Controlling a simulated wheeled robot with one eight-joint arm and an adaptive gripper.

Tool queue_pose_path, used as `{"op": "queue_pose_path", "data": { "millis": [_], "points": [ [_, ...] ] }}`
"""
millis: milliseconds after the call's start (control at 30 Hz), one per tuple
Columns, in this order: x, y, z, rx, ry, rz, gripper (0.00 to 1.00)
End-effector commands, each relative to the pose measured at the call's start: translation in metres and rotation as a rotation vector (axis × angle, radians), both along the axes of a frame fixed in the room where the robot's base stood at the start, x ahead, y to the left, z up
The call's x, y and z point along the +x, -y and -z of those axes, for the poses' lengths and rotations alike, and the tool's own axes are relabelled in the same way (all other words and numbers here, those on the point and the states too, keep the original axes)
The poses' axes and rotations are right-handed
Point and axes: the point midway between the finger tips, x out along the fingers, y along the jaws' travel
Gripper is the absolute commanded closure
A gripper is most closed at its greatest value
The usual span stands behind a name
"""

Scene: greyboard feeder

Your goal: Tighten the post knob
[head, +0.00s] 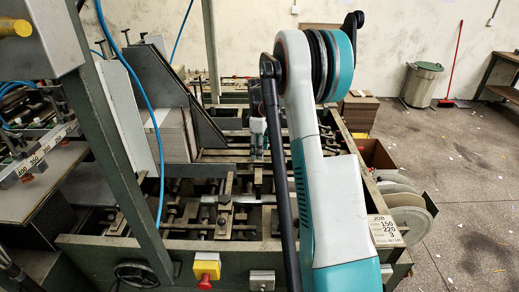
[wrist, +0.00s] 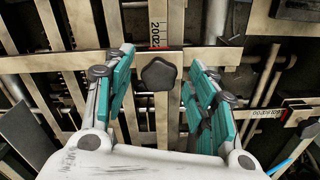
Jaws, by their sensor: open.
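The post knob (wrist: 159,74) is a dark, lobed knob in the wrist view, on a pale slotted bar beside a printed scale (wrist: 157,35). My gripper (wrist: 160,90) is open, with its two teal-padded fingers on either side of the knob. Gaps show between the knob and both fingers, so it appears untouched. In the head view my white and teal arm stands over the feeder, and part of my gripper (head: 258,135) shows behind it. The knob cannot be made out in the head view.
The feeder frame (head: 225,245) holds rods and bars below my arm. A stack of greyboard (head: 178,135) stands at left against an angled plate. A green post and blue hose rise at left. A job card (head: 384,230) is at the front right. Open floor lies to the right.

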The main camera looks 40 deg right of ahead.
Motion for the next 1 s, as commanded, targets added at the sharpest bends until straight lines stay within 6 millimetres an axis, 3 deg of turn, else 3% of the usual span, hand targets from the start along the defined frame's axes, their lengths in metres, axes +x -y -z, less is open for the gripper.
{"op": "queue_pose_path", "data": {
  "millis": [167,367,733,1000],
  "points": [
    [0.0000,0.0000,-0.0002,0.000,0.000,0.000,0.48],
    [-0.0001,0.0000,-0.0003,0.000,0.000,0.000,0.92],
    [-0.0001,0.0000,-0.0002,0.000,0.000,0.032,0.92],
    [-0.0005,-0.0007,0.0001,0.000,0.000,0.184,0.92]
  ]
}}
